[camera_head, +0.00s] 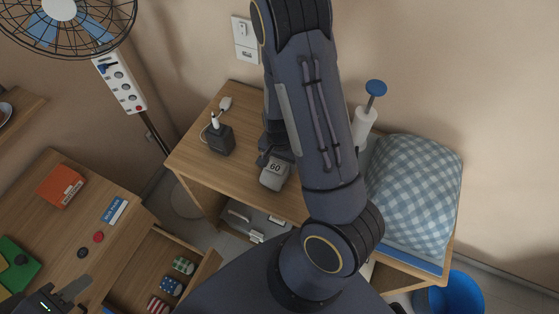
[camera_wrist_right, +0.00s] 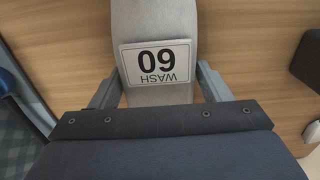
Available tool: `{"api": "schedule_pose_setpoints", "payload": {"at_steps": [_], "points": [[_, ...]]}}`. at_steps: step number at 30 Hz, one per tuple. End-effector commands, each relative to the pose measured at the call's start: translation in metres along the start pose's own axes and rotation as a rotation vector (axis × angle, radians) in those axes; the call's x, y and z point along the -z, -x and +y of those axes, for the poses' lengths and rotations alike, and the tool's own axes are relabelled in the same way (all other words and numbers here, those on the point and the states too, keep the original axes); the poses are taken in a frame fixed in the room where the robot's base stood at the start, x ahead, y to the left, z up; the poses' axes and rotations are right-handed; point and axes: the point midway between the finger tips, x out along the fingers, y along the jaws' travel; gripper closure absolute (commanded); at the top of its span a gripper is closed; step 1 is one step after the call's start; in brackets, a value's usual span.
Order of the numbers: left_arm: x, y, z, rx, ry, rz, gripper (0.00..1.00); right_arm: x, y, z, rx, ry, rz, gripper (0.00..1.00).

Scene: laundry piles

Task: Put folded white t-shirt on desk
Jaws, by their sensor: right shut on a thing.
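A pale grey-white piece (camera_head: 272,178) with a white label reading "WASH 60" is over the small wooden table. It also shows in the right wrist view (camera_wrist_right: 158,24). I cannot tell if it is the folded white t-shirt; no other white t-shirt shows. My right gripper (camera_head: 270,158) is shut on it, one finger on each side in the right wrist view (camera_wrist_right: 157,92). A wooden desk (camera_head: 60,225) with an open drawer is at the lower left. My left gripper (camera_head: 76,289) is partly cut off above its near part; its opening is unclear.
A dark charger (camera_head: 220,138) with a plug stands on the small table (camera_head: 195,160). An orange box (camera_head: 62,186) and cards lie on the desk. Its drawer (camera_head: 140,270) holds patterned rolls.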

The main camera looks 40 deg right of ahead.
Motion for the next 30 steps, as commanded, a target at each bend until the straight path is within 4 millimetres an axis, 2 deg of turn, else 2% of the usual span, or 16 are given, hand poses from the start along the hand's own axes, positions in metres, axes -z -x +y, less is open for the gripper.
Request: {"api": "schedule_pose_setpoints", "payload": {"at_steps": [11,12,16,25,30], "points": [[-0.002,-0.003,-0.001,0.0,0.0,0.0,0.64,0.0,-0.006,-0.001,0.002,0.0,0.001,0.56],[-0.001,-0.002,-0.001,0.0,0.0,0.0,0.64,0.0,-0.004,-0.001,0.002,0.0,0.001,0.25],[-0.001,-0.002,-0.001,0.0,0.0,0.0,0.64,0.0,-0.004,0.0,0.001,0.0,0.001,0.08],[0.0,0.0,0.0,0.0,0.0,0.0,0.64,0.0,-0.002,0.0,0.001,0.0,0.001,0.08],[0.001,0.002,0.001,0.0,0.0,0.0,0.64,0.0,0.015,-0.002,0.005,0.002,0.004,0.08]]}}
